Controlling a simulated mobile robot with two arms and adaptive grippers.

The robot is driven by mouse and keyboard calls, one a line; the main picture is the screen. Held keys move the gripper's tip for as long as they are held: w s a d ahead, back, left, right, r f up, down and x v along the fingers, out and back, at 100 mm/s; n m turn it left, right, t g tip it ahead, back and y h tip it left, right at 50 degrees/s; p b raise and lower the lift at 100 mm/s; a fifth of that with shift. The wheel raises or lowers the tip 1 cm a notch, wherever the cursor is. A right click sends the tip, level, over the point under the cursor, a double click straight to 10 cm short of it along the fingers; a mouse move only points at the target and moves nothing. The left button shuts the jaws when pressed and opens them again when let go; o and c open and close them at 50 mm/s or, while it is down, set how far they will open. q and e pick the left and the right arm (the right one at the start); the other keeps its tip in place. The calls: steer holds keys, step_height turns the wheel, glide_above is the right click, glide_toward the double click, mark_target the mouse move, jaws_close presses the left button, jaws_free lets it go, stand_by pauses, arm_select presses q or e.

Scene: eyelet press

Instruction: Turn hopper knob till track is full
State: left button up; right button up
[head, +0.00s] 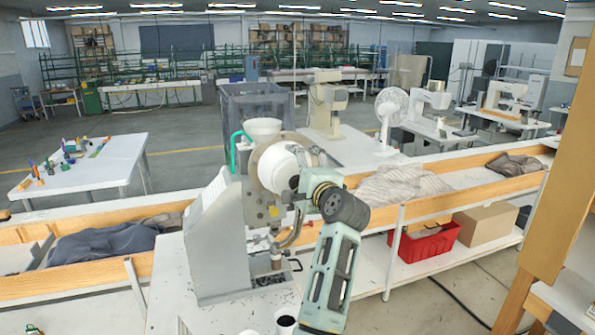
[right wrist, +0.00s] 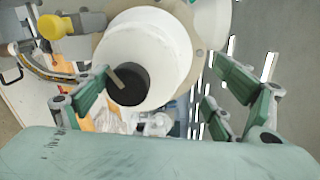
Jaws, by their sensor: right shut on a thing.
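The eyelet press (head: 212,245) stands on the white bench, with a white bowl (head: 262,127) on top. Its white rounded hopper (head: 277,170) faces my right gripper, and a dark hopper knob (right wrist: 128,84) sits at the hopper's centre. My right gripper (head: 312,185) is at the hopper front, shut on the knob. In the right wrist view its green fingers lie to the left and right, and the exact contact is unclear. A curved track (head: 293,232) runs below the hopper; its fill cannot be made out. My left gripper is not in view.
A yellow knob (right wrist: 53,27) sits beside the hopper. Dark bits are scattered on the bench around the press base. A red bin (head: 428,243) and a cardboard box (head: 485,224) are on the lower shelf at right.

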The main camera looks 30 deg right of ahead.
steer(key=shift+s+a+r+t, duration=0.1)
steer(key=shift+s+r+t, duration=0.1)
steer(key=shift+r, duration=0.45)
steer(key=shift+s+r+t, duration=0.2)
steer(key=shift+r, duration=0.4)
steer(key=shift+c, duration=0.7)
steer(key=shift+s+a+f, duration=0.15)
steer(key=shift+s+f, duration=0.15)
steer(key=shift+s, duration=0.1)
steer(key=shift+c, duration=1.1)
steer(key=shift+s+a, duration=0.2)
steer(key=shift+s, duration=0.35)
steer(key=shift+c, duration=0.9)
steer(key=s, duration=0.4)
steer(key=s+a+r, duration=0.1)
steer(key=shift+s, duration=0.4)
steer(key=shift+c, duration=0.3)
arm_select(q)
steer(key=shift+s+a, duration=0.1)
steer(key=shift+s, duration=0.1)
arm_select(e)
steer(key=shift+s+a+f, duration=0.2)
steer(key=shift+s+f, duration=0.3)
steer(key=shift+f, duration=0.1)
